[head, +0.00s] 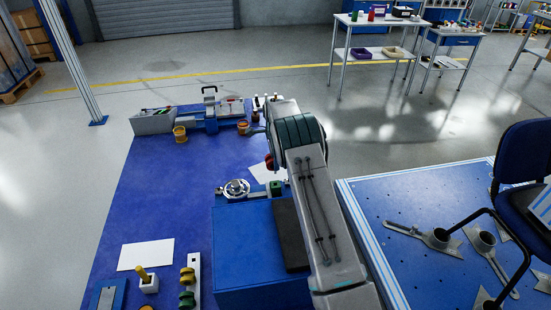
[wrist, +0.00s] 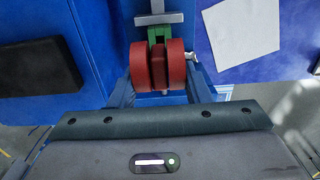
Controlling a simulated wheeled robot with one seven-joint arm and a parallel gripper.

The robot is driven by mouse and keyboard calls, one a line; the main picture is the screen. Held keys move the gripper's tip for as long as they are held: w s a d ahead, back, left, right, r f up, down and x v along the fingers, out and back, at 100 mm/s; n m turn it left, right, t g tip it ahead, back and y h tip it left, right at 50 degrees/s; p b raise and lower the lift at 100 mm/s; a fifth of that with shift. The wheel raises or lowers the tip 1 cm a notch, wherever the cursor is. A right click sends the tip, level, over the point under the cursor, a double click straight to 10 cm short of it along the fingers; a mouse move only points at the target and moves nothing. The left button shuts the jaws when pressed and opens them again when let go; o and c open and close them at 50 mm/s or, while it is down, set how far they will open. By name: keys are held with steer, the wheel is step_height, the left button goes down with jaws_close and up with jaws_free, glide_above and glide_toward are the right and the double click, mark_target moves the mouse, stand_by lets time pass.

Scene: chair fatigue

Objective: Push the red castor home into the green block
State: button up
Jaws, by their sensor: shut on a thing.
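The red castor (wrist: 174,65), with two wheels side by side, is between the blue fingers of my gripper (wrist: 158,84) in the wrist view. My gripper is shut on it. The green block (wrist: 159,33) is just beyond the castor, in front of a grey metal part. The castor overlaps the block's near side in this view; I cannot tell how deep its stem sits. In the head view a bit of the red castor (head: 269,161) shows beside my arm, and the green block (head: 277,187) is on the blue fixture. My arm hides the fingers there.
A blue box (head: 240,250) with a black pad (head: 288,235) stands in front of the fixture. A round metal part (head: 236,187) is left of the green block. White sheets (head: 146,254) lie on the blue bench. Trays and tools line its back edge.

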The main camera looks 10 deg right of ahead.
steer(key=shift+f+b, duration=1.25)
steer(key=shift+f, duration=1.05)
steer(key=shift+f+b, duration=1.35)
steer(key=shift+f, duration=0.35)
steer(key=o, duration=1)
step_height(320, 180, up, 13)
steer(key=shift+r, duration=0.4)
